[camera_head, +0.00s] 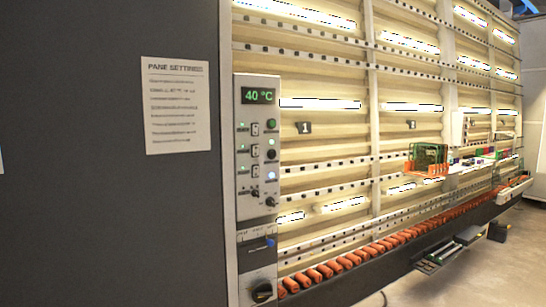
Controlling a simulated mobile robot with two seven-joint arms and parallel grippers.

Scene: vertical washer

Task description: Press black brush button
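The grey control panel (257,150) is mounted at the left end of the washer, with a green "40 °C" display (258,95) at its top. Below it, down the right side, are a green button (271,124), a black button (271,154), a lit whitish-blue button (271,175) and a dark round control (270,201). Small switches (255,151) stand to their left. The labels are too small to read, so I cannot tell which control is marked brush. Neither of my grippers is in view.
A dark wall panel (110,230) with a "PANE SETTINGS" sheet (176,105) fills the left. A lower box has a black rotary knob (262,292). Orange rollers (345,262) run along the washer's base. An orange and green object (427,158) projects farther right. Floor (490,270) shows at lower right.

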